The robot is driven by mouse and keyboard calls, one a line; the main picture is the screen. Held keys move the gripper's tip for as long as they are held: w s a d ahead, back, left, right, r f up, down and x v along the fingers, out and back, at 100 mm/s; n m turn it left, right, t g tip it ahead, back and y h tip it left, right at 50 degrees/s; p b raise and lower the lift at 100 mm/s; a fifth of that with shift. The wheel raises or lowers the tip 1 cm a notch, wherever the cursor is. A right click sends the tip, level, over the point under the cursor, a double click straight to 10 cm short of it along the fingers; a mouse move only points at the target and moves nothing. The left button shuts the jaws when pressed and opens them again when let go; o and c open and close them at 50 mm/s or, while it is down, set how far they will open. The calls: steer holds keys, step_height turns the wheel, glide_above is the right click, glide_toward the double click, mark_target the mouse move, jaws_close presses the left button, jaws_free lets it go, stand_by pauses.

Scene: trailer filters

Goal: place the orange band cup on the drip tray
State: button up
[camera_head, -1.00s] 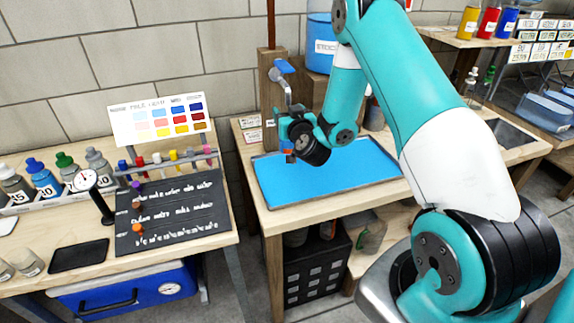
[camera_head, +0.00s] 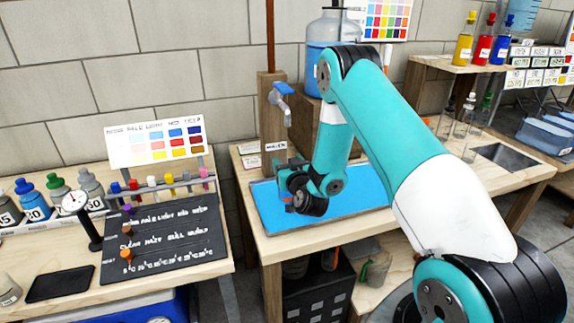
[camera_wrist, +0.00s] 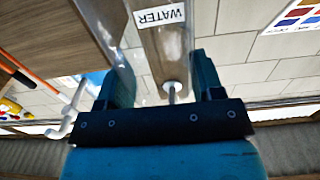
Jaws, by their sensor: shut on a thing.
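The blue drip tray (camera_head: 345,214) lies on the wooden bench below the tap. My gripper (camera_head: 287,197) is low over the tray's left part. A small orange patch, seemingly the orange band cup (camera_head: 288,201), shows at its fingertips; the rest of the cup is hard to make out. In the wrist view my gripper (camera_wrist: 162,65) has its two fingers apart with a clear, see-through shape between them. I cannot tell whether the cup touches the tray.
The tap (camera_head: 284,92) on a wooden post stands just behind my gripper. A large water container (camera_head: 325,40) is behind it. The tray's right part is clear.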

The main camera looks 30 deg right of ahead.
steer(key=o, duration=1.3)
steer(key=shift+f, duration=0.1)
steer(key=shift+o, duration=0.2)
steer(key=b+v, duration=0.4)
steer(key=v, duration=0.7)
steer(key=s+a+r+n+g+y, duration=0.25)
steer(key=a+g+y, duration=0.2)
steer(key=a, duration=0.45)
steer(key=s+a+r+n+g+y, duration=0.1)
steer(key=a+r+n+g+y, duration=0.25)
steer(key=a, duration=0.55)
steer(key=s+a+r+n+g, duration=0.2)
steer(key=s+r+g, duration=0.1)
steer(key=s, duration=0.8)
steer(key=s+a+r+n+g+y, duration=0.1)
steer(key=s+a+r+n+g, duration=0.1)
steer(key=s+g, duration=0.4)
steer(key=s+a+r, duration=0.1)
steer(key=s+r, duration=0.1)
steer(key=s, duration=0.3)
steer(key=shift+a+r, duration=0.25)
steer(key=shift+a, duration=0.1)
